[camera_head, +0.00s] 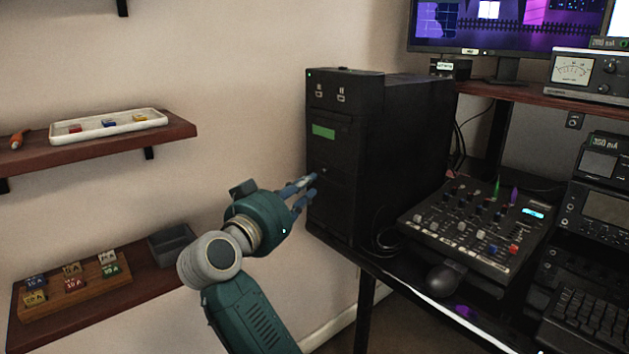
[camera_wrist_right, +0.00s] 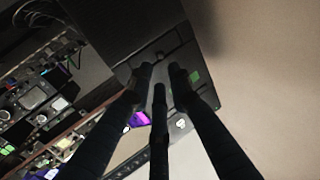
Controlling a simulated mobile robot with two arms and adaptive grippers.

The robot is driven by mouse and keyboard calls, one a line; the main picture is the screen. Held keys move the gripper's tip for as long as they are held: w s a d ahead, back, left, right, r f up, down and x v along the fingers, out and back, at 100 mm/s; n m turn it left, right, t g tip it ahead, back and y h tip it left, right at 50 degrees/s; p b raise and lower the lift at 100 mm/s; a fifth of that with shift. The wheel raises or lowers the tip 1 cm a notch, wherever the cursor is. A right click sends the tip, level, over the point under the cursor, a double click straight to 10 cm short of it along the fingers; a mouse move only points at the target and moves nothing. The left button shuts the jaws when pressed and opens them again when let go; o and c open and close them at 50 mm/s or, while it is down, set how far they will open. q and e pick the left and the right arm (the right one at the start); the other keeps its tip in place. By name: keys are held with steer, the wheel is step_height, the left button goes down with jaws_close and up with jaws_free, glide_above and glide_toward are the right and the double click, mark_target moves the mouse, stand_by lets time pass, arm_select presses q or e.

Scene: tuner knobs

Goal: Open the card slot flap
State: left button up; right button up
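A black computer tower (camera_head: 395,135) stands on the dark desk, with a green label (camera_head: 323,132) on its front. A panel that looks like the card slot flap (camera_head: 325,158) is below the label and looks closed; I cannot be sure it is the flap. A small round knob (camera_wrist_right: 159,57) shows on the tower front in the right wrist view. My right gripper (camera_head: 307,187) is just in front of the lower panel, its fingers apart and empty; whether they touch it is unclear. The fingertips (camera_wrist_right: 160,75) point at the knob. My left gripper is out of view.
A mixer console (camera_head: 470,228) and a black mouse (camera_head: 442,280) are right of the tower. Wall shelves at the left hold a white tray (camera_head: 95,124), a wooden block with coloured fuses (camera_head: 72,290) and a grey bin (camera_head: 172,246).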

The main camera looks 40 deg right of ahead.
mark_target(323, 172)
steer(key=b+x, duration=0.1)
steer(key=x, duration=0.6)
steer(key=shift+w+d, duration=0.2)
steer(key=shift+d, duration=0.1)
jaws_close()
